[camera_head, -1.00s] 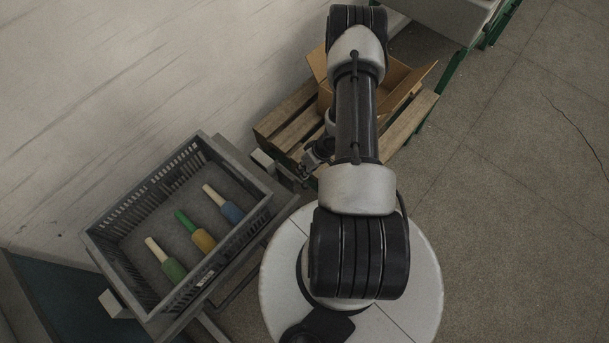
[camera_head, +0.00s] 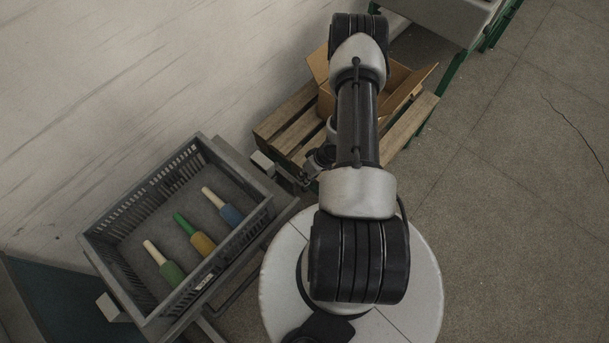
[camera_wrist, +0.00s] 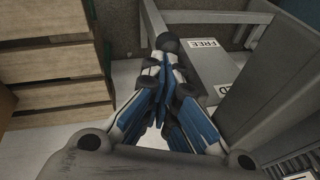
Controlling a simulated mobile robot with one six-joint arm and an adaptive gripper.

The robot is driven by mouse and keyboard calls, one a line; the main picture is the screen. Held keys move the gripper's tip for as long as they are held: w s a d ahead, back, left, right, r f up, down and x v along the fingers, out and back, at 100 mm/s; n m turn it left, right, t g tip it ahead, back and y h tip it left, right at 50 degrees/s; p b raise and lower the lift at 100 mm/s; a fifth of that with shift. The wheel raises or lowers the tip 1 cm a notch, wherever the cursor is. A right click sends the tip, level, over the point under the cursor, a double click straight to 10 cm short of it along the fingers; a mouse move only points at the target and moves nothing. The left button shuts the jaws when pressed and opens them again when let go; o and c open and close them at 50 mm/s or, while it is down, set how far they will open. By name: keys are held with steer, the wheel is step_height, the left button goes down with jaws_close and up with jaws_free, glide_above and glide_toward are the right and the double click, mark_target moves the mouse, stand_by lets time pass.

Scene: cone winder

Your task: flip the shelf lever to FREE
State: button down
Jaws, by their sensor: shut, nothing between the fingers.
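The shelf lever shows in the wrist view as a round black knob (camera_wrist: 168,42), right at my fingertips. Its arm is mostly hidden behind the fingers. My gripper (camera_wrist: 160,66) is shut and empty, with its blue-padded fingers together. I cannot tell whether the tips touch the knob. A white FREE label (camera_wrist: 203,43) is on the grey shelf frame, to the right of the knob. A second label (camera_wrist: 223,90), partly cut off by a grey bar, is nearer to me. In the head view my gripper is small and dark beside the shelf, and the lever cannot be made out.
A grey crate (camera_head: 133,290) with several coloured cones rests on the shelf at left. A wooden pallet (camera_head: 285,122) bearing an open cardboard box (camera_head: 398,92) stands behind my arm; its planks also show in the wrist view (camera_wrist: 62,62). Open floor (camera_head: 500,220) is at right.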

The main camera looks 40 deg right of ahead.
steer(key=shift+s+f, duration=0.1)
steer(key=shift+f, duration=0.05)
steer(key=w+f+t+b, duration=0.2)
steer(key=w+f+b, duration=0.2)
steer(key=f, duration=0.4)
steer(key=w+f+t+b, duration=0.2)
steer(key=w+f+b, duration=0.2)
steer(key=f, duration=0.4)
steer(key=shift+w+a+f+n+y+b, duration=0.15)
steer(key=shift+a+n+y+b, duration=0.15)
steer(key=shift+b, duration=0.4)
stand_by(0.4)
